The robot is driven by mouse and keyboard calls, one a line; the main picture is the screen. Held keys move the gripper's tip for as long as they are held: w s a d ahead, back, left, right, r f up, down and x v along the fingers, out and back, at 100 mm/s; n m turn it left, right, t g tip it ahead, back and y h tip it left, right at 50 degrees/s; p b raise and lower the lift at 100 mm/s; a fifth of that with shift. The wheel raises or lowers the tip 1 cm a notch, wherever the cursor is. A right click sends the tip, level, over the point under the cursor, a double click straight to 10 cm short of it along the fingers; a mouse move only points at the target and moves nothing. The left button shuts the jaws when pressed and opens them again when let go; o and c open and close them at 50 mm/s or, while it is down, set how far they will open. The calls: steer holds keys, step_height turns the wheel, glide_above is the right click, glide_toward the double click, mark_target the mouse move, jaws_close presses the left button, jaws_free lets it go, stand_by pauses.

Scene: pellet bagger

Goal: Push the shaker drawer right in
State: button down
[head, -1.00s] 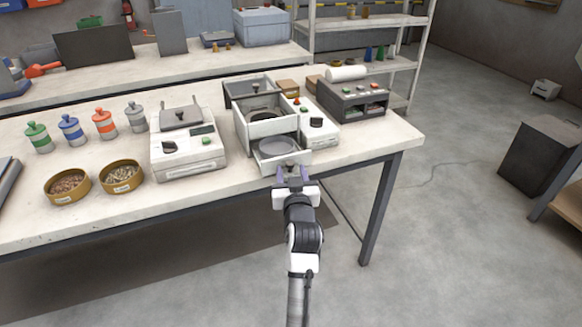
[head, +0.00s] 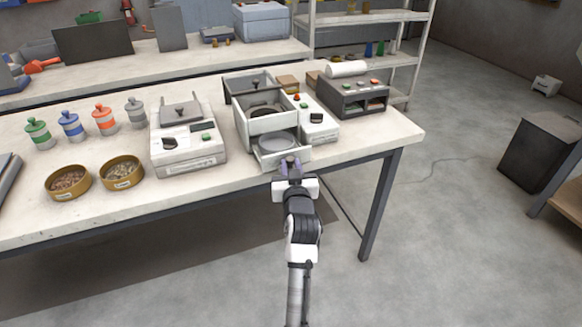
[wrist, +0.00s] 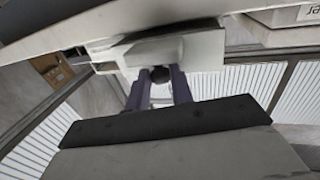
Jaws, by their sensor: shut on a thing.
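The shaker drawer (head: 283,158) is a light grey tray at the front bottom of the shaker (head: 266,122), standing partly out over the table's front side. A round grey pan (head: 278,143) lies in it. My gripper (head: 291,166) is at the drawer's front, its purple fingers shut on the dark round knob (wrist: 160,74). In the wrist view the drawer front (wrist: 175,52) is just beyond the fingers. Much of the knob is hidden by the fingers in the head view.
A white scale-like machine (head: 187,142) stands left of the shaker, with two pellet bowls (head: 68,181) (head: 122,171) further left. A dark-fronted sealer-like box (head: 352,96) stands behind right. The table's front right corner is clear.

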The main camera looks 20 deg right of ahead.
mark_target(278, 147)
steer(key=w+b, duration=0.1)
steer(key=w, duration=0.9)
steer(key=shift+w+a+b, duration=0.1)
steer(key=shift+a+b, duration=0.1)
steer(key=shift+b, duration=0.1)
steer(key=shift+w+r, duration=0.1)
steer(key=shift+r, duration=0.05)
steer(key=c, duration=1.5)
jaws_free()
steer(key=o, duration=0.3)
steer(key=shift+w, duration=0.15)
